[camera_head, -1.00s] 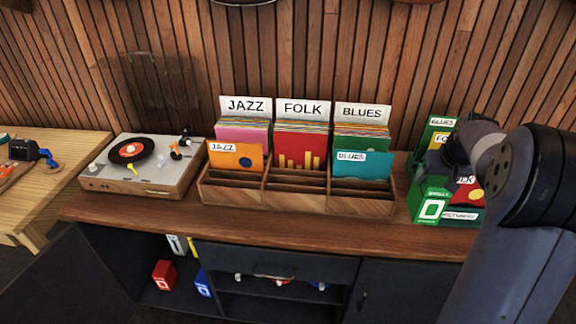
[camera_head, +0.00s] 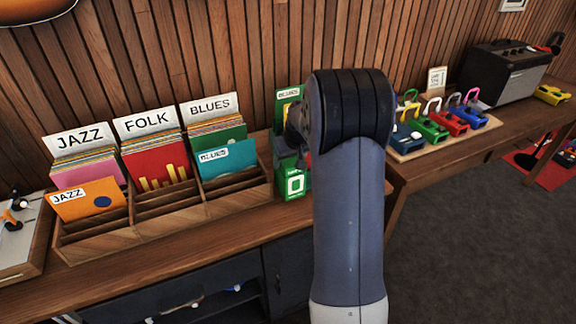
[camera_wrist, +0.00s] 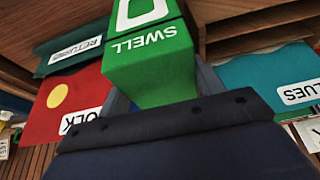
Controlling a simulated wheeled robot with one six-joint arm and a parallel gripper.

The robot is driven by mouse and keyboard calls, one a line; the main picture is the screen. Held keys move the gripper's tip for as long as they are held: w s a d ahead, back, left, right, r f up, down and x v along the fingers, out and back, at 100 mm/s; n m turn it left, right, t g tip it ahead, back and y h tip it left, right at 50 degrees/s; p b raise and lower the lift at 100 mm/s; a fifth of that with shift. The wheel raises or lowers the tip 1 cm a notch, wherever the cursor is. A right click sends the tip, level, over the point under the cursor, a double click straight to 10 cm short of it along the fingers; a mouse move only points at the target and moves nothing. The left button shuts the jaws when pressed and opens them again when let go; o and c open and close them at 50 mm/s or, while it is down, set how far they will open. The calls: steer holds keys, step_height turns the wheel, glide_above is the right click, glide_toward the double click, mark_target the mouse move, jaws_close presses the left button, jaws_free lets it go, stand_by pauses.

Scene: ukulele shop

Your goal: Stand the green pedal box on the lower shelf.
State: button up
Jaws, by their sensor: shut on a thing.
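The green pedal box (camera_head: 296,185) shows in the head view just right of the record bins, partly hidden by my arm. In the wrist view the box (camera_wrist: 150,70), lettered "SWELL", fills the upper middle. My gripper (camera_wrist: 160,92) is shut on it, with blue-grey fingers at both sides. I cannot tell whether the box touches the counter. In the head view the gripper is largely hidden behind my arm. Below the counter, part of an open shelf space (camera_head: 205,308) shows at the bottom edge; I cannot tell whether this is the lower shelf.
Wooden record bins (camera_head: 100,243) stand left of the box on the counter (camera_head: 145,283). Close to the box in the wrist view are a red sleeve (camera_wrist: 60,105) and a teal sleeve (camera_wrist: 265,80). Coloured pedals (camera_head: 432,128) and an amplifier (camera_head: 505,75) stand right. Floor (camera_head: 470,225) is clear there.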

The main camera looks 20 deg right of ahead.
steer(key=shift+f, duration=1.5)
steer(key=shift+f, duration=0.2)
steer(key=o, duration=1.7)
steer(key=shift+r, duration=0.2)
